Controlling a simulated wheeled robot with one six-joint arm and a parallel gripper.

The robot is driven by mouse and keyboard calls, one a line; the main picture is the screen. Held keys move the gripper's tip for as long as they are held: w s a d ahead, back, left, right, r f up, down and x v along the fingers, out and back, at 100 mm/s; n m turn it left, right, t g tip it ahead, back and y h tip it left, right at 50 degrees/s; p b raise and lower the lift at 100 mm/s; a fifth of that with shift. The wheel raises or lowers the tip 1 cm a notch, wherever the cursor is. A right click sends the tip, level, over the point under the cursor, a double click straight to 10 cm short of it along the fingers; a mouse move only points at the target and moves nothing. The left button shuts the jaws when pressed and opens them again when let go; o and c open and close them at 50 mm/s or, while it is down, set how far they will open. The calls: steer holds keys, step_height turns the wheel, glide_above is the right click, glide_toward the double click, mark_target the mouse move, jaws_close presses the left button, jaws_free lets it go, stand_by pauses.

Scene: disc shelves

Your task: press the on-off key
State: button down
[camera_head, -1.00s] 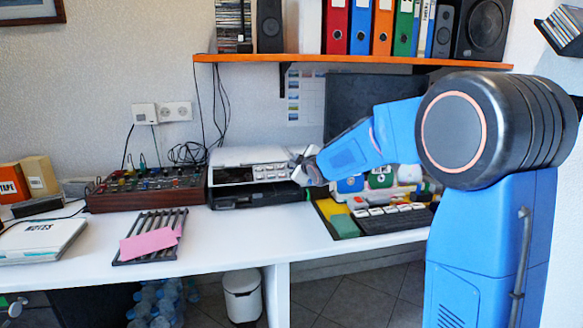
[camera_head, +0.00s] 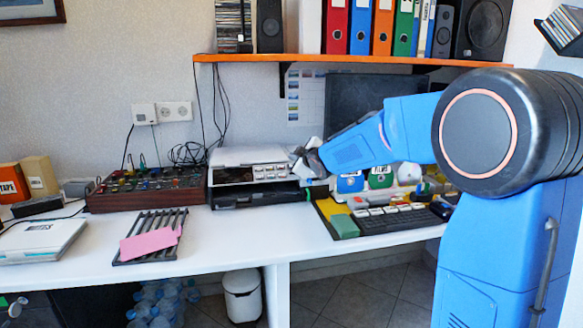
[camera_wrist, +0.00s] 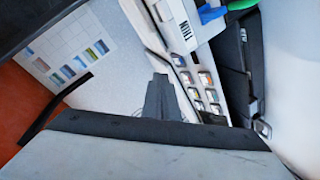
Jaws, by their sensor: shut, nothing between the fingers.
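A grey and black printer-like machine (camera_head: 240,182) stands on the white desk. A panel of several small keys (camera_head: 271,171) is on its front right. The keys also show in the wrist view (camera_wrist: 206,79), in rows with coloured marks; I cannot read which one is the on-off key. My gripper (camera_head: 298,163) is at the right end of the machine, close to the key panel. In the wrist view my gripper's dark fingers (camera_wrist: 163,92) are shut and empty, beside the keys. Whether they touch the machine I cannot tell.
A mixer-like box with knobs (camera_head: 146,188) stands left of the machine. A black rack with a pink card (camera_head: 150,242) lies in front. An orange shelf (camera_head: 350,59) runs above. The desk front is clear in the middle.

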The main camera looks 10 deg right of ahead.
steer(key=r, duration=0.1)
steer(key=s+r, duration=0.2)
steer(key=r, duration=0.1)
stand_by(0.3)
steer(key=shift+s, duration=0.1)
steer(key=s+d+f+m+g+h, duration=0.1)
steer(key=s+d+f+m, duration=0.15)
steer(key=s, duration=0.65)
steer(key=s+d+f+m+g+h, duration=0.1)
steer(key=s+d+f+m+g, duration=0.15)
steer(key=s, duration=0.55)
steer(key=s+d+f+m+g+h, duration=0.1)
steer(key=s+d+m+h, duration=0.15)
steer(key=s, duration=0.65)
steer(key=s+f+m+g, duration=0.1)
steer(key=s+f, duration=0.3)
steer(key=s, duration=0.5)
steer(key=s+f+m+g+y, duration=0.1)
steer(key=s+f+m+g, duration=0.1)
steer(key=s+f, duration=0.3)
steer(key=s+f+m+g+y, duration=0.1)
steer(key=s+f, duration=0.3)
steer(key=s, duration=1)
steer(key=shift+a+f+g, duration=0.2)
steer(key=shift+a+g, duration=0.2)
steer(key=shift+g, duration=0.25)
